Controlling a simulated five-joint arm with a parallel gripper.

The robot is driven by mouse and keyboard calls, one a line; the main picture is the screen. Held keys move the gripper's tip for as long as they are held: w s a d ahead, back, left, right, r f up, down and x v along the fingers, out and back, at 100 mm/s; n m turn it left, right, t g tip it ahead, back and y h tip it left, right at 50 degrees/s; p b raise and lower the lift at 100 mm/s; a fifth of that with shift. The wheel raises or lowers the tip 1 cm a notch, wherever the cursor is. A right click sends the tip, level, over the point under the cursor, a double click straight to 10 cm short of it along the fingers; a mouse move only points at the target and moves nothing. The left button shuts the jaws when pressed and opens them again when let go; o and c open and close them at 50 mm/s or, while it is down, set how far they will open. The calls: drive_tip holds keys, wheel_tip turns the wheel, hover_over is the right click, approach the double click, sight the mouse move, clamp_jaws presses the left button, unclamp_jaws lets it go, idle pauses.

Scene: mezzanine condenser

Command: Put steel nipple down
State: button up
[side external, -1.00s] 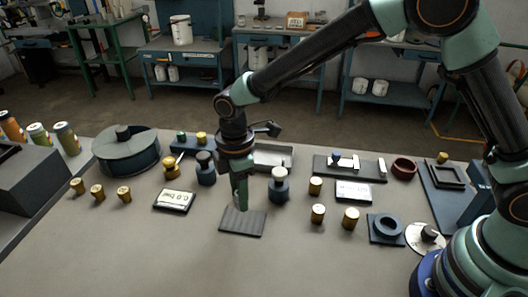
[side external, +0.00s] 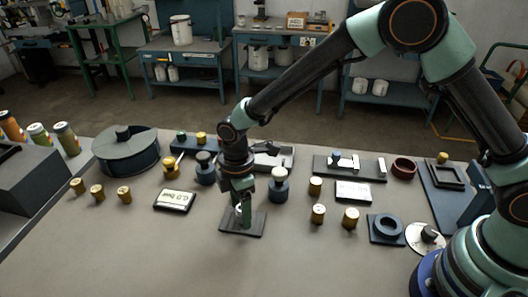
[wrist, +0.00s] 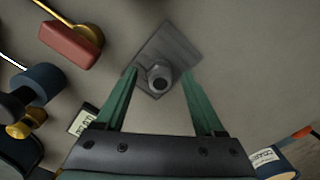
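The steel nipple (wrist: 159,79) is a short grey metal piece with a dark bore. It stands on the flat grey plate (wrist: 170,45), near the plate's edge closest to me in the wrist view. My gripper (wrist: 160,72) is open, with its green fingers on either side of the nipple and a visible gap on each side. In the side external view, my gripper (side external: 241,208) is low over the plate (side external: 232,229), and the nipple is partly hidden between the fingers.
A dark blue weight-like piece (side external: 278,190) stands close right of my gripper, and another (side external: 205,174) stands behind left. A labelled display (side external: 174,201) lies to the left. Several brass cylinders (side external: 318,214) stand to the right. The front of the bench is clear.

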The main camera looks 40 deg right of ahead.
wheel_tip(320, 180, up, 11)
drive_tip(key=s+d+r+m+t, duration=0.2)
drive_tip(key=d+r+m, duration=0.5)
drive_tip(key=d+r, duration=0.35)
drive_tip(key=s+d+r+m+t, duration=0.1)
drive_tip(key=s+d+m+t, duration=0.2)
drive_tip(key=s+d+m, duration=0.6)
drive_tip(key=d, duration=0.3)
drive_tip(key=shift+s+d+r+t, duration=0.2)
drive_tip(key=shift+s+d+t, duration=0.1)
drive_tip(key=shift+d, duration=0.1)
idle(0.4)
